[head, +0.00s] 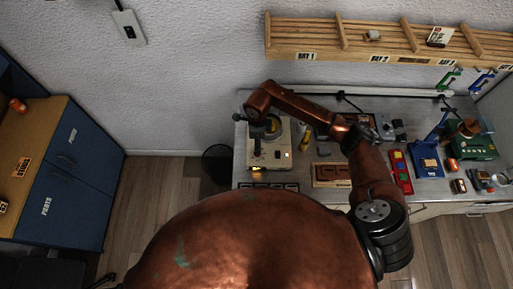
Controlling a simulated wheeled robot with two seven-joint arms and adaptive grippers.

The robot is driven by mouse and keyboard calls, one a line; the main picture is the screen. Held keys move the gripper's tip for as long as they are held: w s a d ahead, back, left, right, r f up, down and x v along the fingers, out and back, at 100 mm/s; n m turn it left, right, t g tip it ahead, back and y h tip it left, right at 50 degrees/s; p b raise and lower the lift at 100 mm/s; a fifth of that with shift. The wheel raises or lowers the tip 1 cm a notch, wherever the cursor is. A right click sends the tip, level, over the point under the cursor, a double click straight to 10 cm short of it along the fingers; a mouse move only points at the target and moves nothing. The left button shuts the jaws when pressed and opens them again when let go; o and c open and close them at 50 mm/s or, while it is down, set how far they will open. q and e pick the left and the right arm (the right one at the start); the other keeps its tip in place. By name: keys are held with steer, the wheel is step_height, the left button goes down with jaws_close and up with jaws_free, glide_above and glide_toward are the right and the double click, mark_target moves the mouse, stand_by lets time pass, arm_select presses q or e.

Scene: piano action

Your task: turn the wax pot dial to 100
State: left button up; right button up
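The wax pot looks like a cream box (272,160) at the left end of the workbench, with a dark round pot (272,127) on top. A small orange light shows on its front part. The dial is too small to make out clearly, and its setting cannot be read. My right arm reaches in from the right and bends left over the bench. My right gripper (256,114) is over the back left part of the wax pot. Its fingers are small and dark, so I cannot tell their opening or whether they touch. My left gripper is out of view.
The grey workbench (428,188) holds a wooden tray (328,174), a red tray with coloured pieces (400,172), a blue device (427,160) and a green machine (470,147). A wooden rack (390,42) hangs above. A blue cabinet (68,175) stands left.

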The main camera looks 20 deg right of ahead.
step_height(320, 180, down, 6)
steer(key=shift+s+a+f+p, duration=0.1)
steer(key=shift+p, duration=0.6)
steer(key=shift+c, duration=0.7)
jaws_close()
